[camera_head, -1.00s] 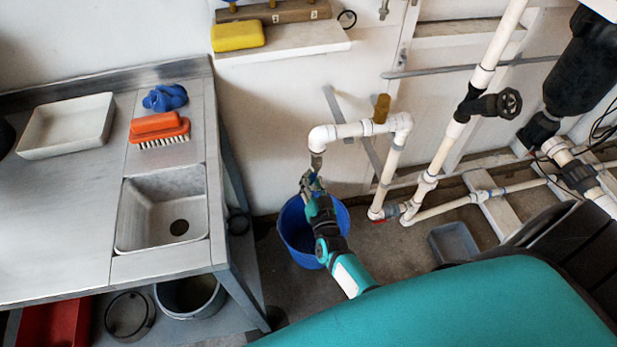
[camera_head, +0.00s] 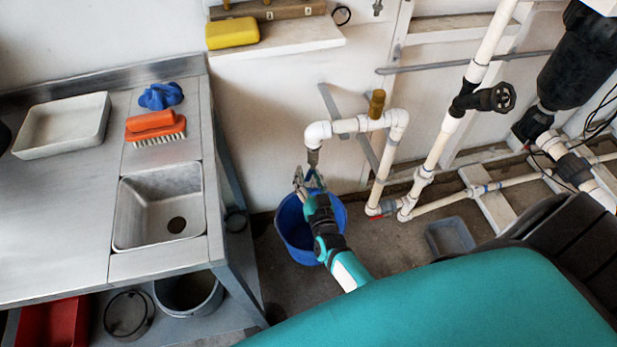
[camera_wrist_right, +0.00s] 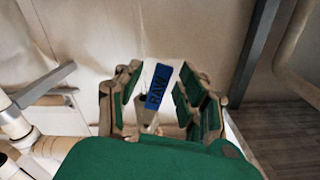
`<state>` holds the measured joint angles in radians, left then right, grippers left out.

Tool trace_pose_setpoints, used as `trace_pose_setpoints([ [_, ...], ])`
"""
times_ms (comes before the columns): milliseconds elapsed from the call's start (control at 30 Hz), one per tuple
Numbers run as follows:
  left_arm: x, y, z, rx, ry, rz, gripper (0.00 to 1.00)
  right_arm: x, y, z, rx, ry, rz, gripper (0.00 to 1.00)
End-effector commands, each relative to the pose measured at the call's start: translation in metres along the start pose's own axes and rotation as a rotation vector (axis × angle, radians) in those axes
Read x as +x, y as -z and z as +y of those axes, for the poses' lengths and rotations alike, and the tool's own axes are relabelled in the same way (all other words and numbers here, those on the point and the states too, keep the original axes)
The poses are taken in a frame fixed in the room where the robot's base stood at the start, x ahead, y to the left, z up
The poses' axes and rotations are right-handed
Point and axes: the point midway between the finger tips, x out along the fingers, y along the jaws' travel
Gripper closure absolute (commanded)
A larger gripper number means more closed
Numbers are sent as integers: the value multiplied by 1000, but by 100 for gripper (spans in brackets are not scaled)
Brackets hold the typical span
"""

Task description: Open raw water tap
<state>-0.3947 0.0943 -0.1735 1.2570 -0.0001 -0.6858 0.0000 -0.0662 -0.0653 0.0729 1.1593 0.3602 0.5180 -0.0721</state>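The raw water tap (camera_head: 313,156) hangs at the left end of the white pipe (camera_head: 345,127), above a blue bucket (camera_head: 297,240). Its blue handle, lettered RAW, shows in the right wrist view (camera_wrist_right: 154,86). My right gripper (camera_head: 309,180) is just below the tap and over the bucket. In the right wrist view its fingers (camera_wrist_right: 160,92) are spread, one on each side of the blue handle. I see gaps between the handle and the fingers, so it is not gripped. My left gripper is not in view.
A metal bench with a sink (camera_head: 160,207) stands on the left. White pipes with a black valve wheel (camera_head: 503,97) run along the wall on the right. A grey tray (camera_head: 450,237) lies on the floor. A yellow sponge (camera_head: 232,33) is on the wall shelf.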

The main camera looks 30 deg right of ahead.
Motion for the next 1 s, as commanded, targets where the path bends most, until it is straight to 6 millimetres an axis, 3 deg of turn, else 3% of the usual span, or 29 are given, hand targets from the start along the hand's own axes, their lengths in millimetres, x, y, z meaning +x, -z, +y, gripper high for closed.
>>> trace_pose_setpoints([
  [233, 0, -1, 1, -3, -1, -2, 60, -13, 0, 0, 1, 0, 0, 61],
  [700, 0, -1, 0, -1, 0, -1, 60, -104, -1, 0, 0, -1, -1, 61],
  [1000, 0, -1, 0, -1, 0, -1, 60, -121, 0, 0, 0, 0, 0, 61],
])
